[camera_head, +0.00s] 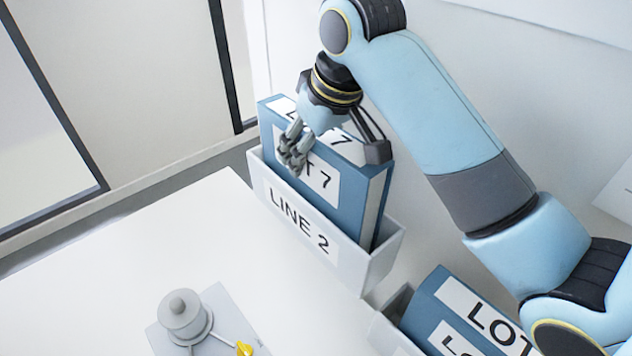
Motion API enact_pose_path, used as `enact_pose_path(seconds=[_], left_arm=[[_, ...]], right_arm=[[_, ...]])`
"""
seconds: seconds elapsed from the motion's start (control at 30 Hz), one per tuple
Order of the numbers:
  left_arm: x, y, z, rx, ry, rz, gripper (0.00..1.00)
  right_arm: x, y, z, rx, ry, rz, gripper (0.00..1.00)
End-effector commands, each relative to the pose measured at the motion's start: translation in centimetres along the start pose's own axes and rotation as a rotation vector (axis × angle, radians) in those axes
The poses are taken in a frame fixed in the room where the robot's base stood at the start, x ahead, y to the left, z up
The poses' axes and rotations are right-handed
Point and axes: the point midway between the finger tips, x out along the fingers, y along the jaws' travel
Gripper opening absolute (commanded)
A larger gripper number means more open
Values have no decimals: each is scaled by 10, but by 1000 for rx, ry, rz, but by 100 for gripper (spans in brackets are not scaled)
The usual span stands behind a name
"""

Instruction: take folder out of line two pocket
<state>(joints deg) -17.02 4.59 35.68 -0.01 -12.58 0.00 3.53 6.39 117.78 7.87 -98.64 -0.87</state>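A blue folder with white LOT 7 labels (348,193) stands upright in the white pocket marked LINE 2 (355,268). Its upper part rises above the pocket's rim, and its lower part is hidden inside. My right gripper (336,158) is over the top of this folder, with its fingers spread wide. One finger side is in front of the labelled face; the other is near the folder's top right corner. I see no clear grip on the folder. My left gripper is not in view.
Another blue LOT folder (452,318) stands in a second white pocket (392,335) at the lower right, partly behind my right arm. A grey knobbed object (184,316) and a small yellow piece (245,348) lie on a pale plate. The white table (130,260) is otherwise clear.

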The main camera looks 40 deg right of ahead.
Motion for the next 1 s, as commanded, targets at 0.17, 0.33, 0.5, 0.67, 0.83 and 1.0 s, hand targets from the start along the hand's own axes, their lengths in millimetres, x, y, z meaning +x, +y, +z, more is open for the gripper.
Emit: enact_pose_path(seconds=[0.17,0.33,0.5,0.67,0.83,1.0], left_arm=[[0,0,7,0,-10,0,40],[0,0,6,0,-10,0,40],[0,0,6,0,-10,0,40],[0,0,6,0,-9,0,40],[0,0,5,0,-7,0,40],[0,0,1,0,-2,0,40]], right_arm=[[0,0,0,0,0,0,27],[0,0,0,0,0,0,4],[0,0,0,0,2,0,0],[0,0,0,0,1,-1,0],[-3,0,-2,-1,2,0,0],[-11,1,-11,-1,4,0,0]])
